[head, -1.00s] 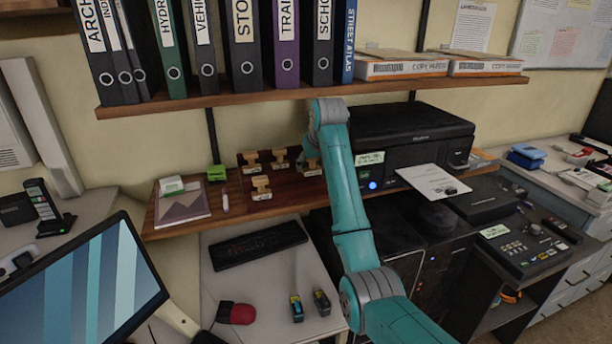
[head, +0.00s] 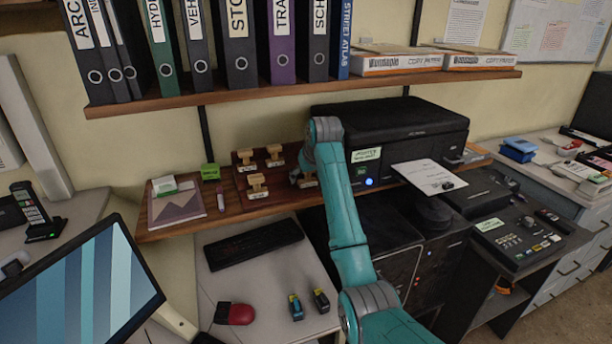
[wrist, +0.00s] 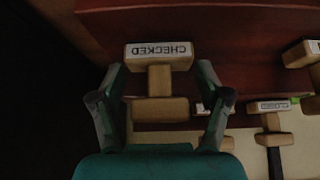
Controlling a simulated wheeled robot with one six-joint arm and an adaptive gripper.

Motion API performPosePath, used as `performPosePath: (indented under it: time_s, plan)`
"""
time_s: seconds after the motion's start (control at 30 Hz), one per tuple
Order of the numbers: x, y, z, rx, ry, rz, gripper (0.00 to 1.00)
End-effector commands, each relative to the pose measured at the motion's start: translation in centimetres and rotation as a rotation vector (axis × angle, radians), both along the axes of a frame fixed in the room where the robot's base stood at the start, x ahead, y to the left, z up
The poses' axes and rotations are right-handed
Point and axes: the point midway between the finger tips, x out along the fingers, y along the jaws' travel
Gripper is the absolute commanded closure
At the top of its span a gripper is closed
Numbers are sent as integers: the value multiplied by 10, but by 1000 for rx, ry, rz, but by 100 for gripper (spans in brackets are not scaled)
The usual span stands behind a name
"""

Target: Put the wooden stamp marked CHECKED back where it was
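The wooden stamp marked CHECKED (wrist: 160,81) is between my gripper's fingers in the wrist view. Its label reads upside down there. My gripper (wrist: 160,92) is open, with a narrow gap between each finger and the stamp. In the head view the gripper (head: 306,181) is low at the right part of the dark red stamp board (head: 283,188), and the stamp (head: 309,183) shows partly below it. The stamp appears upright on the board; its underside contact is hidden.
Several similar stamps, one of them here (head: 257,185), stand to the left on the board. The black printer (head: 415,130) is close on the right. The binder shelf (head: 290,90) runs above.

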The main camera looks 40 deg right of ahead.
Motion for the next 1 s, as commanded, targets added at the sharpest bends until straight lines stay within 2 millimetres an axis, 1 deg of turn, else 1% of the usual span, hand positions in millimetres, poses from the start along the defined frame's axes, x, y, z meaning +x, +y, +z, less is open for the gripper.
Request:
performPosePath:
  time_s: [0.3,0.47,0.57,0.8,1.0]
  plan:
    - [0,0,1,0,0,0,15]
    - [-4,1,10,-1,-2,0,15]
    - [-12,3,23,-1,-4,0,15]
    - [-37,10,64,-1,-5,0,15]
    - [-54,15,91,-1,-3,0,15]
